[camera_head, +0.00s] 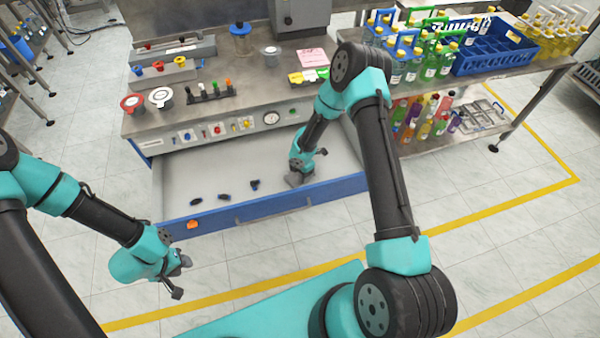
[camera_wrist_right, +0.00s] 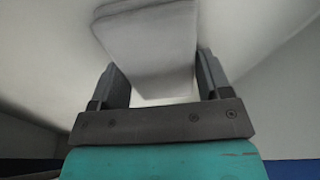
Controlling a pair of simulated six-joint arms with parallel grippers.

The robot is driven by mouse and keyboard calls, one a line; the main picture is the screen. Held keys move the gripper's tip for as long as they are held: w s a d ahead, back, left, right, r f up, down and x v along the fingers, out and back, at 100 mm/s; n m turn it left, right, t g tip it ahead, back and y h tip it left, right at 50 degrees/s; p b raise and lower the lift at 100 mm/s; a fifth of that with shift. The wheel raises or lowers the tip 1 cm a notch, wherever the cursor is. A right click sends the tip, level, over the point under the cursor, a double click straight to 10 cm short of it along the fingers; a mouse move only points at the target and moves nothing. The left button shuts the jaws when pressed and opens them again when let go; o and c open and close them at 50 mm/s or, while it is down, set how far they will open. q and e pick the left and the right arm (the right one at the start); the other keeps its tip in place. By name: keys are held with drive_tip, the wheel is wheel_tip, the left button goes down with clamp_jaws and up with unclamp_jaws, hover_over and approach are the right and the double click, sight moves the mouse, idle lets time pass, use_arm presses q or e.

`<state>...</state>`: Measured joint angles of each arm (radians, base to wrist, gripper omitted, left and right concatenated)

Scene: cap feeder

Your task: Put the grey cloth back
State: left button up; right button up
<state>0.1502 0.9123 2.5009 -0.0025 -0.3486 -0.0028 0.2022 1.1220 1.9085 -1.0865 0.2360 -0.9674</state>
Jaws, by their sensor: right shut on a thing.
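The grey cloth (camera_wrist_right: 150,45) shows in the right wrist view as a folded, pale grey pad between the two fingers. My right gripper (camera_wrist_right: 155,85) is shut on it. In the head view my right gripper (camera_head: 297,178) is low inside the open drawer (camera_head: 225,172), at its right part, with a small grey bit of the cloth at the fingers. I cannot tell whether the cloth touches the drawer floor. My left gripper (camera_head: 181,278) hangs empty in front of the drawer, over the tiled floor; its finger gap is too small to judge.
Several small dark pieces (camera_head: 224,196) lie in the drawer near its blue front. An orange tag (camera_head: 192,225) is on that front. The bench above holds caps (camera_head: 161,97), a gauge (camera_head: 271,118) and pink notes (camera_head: 312,57). A blue crate (camera_head: 490,50) and bottles stand at right.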

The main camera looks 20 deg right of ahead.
drive_tip(key=o, duration=1.2)
drive_tip(key=shift+r, duration=0.1)
wheel_tip(320, 180, up, 12)
drive_tip(key=d, duration=0.1)
drive_tip(key=shift+w+d, duration=0.25)
drive_tip(key=shift+d, duration=0.1)
